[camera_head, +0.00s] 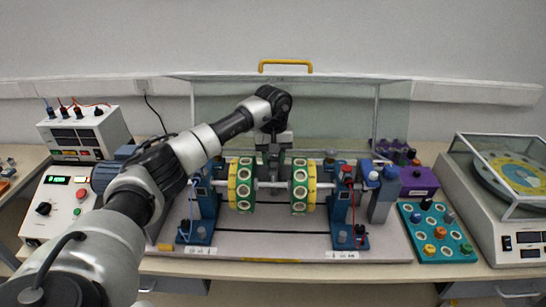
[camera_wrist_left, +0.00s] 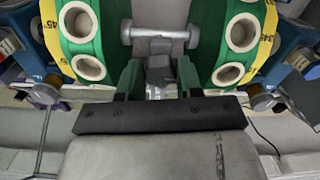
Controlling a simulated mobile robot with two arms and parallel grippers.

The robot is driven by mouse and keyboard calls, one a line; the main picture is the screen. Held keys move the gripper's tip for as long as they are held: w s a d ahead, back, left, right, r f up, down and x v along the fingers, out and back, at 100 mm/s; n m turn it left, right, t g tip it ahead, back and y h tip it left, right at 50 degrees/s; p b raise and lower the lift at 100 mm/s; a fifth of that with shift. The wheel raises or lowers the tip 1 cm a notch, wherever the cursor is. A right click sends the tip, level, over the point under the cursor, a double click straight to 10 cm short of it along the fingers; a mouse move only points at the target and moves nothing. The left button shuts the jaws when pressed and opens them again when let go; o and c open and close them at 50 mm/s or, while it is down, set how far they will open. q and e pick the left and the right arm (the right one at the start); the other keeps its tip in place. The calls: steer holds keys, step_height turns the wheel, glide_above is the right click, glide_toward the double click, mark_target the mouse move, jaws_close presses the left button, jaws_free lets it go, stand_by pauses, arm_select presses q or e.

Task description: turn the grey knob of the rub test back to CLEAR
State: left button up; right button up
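My left gripper (camera_head: 272,158) reaches down from above to the middle of the rotor rig, between two green-and-yellow discs. In the left wrist view its two fingers (camera_wrist_left: 159,76) stand apart. A small grey piece (camera_wrist_left: 160,72), which looks like the knob, shows between the fingertips, with narrow gaps beside it; I cannot make out a firm grip. A grey horizontal bar (camera_wrist_left: 160,33) lies just beyond. The knob's marking cannot be read, and in the head view the arm and gripper largely hide the knob. My right gripper is not in view.
The left disc (camera_head: 246,185) and right disc (camera_head: 299,187) flank the gripper closely. A clear shield (camera_head: 225,112) with a yellow handle (camera_head: 285,63) stands behind. A white control box (camera_head: 57,207) is at left; a teal tray (camera_head: 437,257) and a balancing machine (camera_head: 494,222) are at right.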

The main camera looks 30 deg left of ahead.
arm_select(q)
steer(key=shift+c, duration=0.9)
steer(key=shift+n, duration=0.3)
